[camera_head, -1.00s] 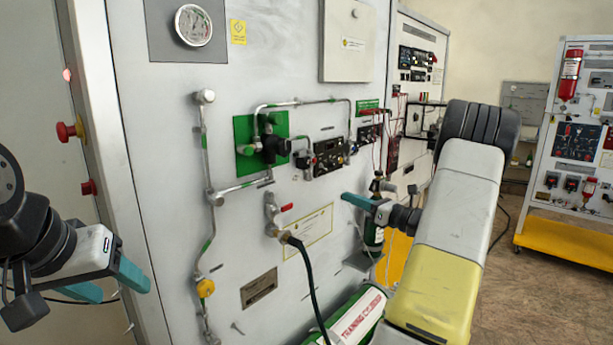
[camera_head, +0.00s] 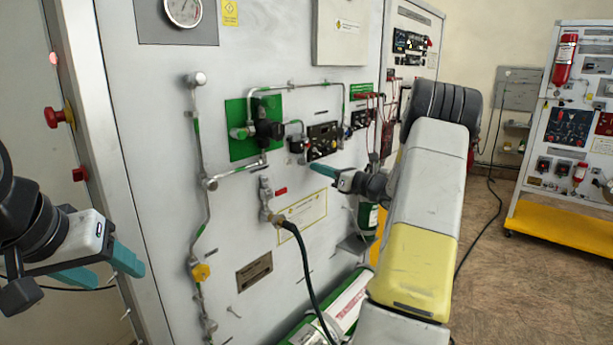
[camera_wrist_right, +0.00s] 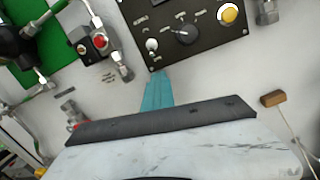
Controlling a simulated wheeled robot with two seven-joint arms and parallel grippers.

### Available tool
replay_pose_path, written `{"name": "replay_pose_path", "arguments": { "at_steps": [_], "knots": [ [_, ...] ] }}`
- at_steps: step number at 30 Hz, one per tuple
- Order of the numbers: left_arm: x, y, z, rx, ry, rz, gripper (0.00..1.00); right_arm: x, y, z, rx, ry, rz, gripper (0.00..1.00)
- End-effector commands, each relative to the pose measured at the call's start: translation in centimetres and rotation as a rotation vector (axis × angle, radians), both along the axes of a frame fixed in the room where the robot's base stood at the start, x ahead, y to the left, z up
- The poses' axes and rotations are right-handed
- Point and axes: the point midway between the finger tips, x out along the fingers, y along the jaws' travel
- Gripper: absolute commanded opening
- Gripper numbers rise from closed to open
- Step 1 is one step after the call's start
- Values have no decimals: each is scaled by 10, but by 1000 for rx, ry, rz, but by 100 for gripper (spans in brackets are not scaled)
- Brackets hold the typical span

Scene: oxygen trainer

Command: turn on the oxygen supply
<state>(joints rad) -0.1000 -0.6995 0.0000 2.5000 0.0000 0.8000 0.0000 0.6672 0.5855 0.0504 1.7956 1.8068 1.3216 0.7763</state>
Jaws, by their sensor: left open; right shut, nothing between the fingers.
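The oxygen trainer's grey board (camera_head: 150,130) carries a black control panel (camera_head: 322,142). In the right wrist view this panel (camera_wrist_right: 205,50) shows a silver toggle switch (camera_wrist_right: 151,46), a black rotary knob (camera_wrist_right: 187,34) and a yellow button (camera_wrist_right: 229,14). My right gripper (camera_head: 322,170) is shut and empty just below the panel. In the right wrist view its teal fingers (camera_wrist_right: 156,80) point at the panel's lower left edge, below the toggle; contact cannot be told. A black valve (camera_head: 268,128) sits on a green plate (camera_head: 238,115) further left. My left gripper (camera_head: 108,272) is open and empty at the far left.
Metal pipes (camera_head: 197,130) run around the valve. A black hose (camera_head: 305,265) hangs from a fitting below. A red mushroom button (camera_head: 54,117) is at the left edge.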

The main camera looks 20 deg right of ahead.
Motion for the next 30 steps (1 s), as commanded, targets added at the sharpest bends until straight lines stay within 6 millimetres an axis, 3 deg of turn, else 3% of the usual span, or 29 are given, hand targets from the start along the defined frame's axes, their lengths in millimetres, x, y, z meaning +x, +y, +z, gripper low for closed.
{"name": "replay_pose_path", "arguments": {
  "at_steps": [1,6,30],
  "knots": [
    [0,0,0,0,0,0,57,-2,-6,13,1,-15,-5,0],
    [0,0,0,0,-1,0,57,-6,-10,22,3,-12,-3,0],
    [0,0,0,0,0,0,57,-8,-11,26,-30,41,-3,0]
  ]
}}
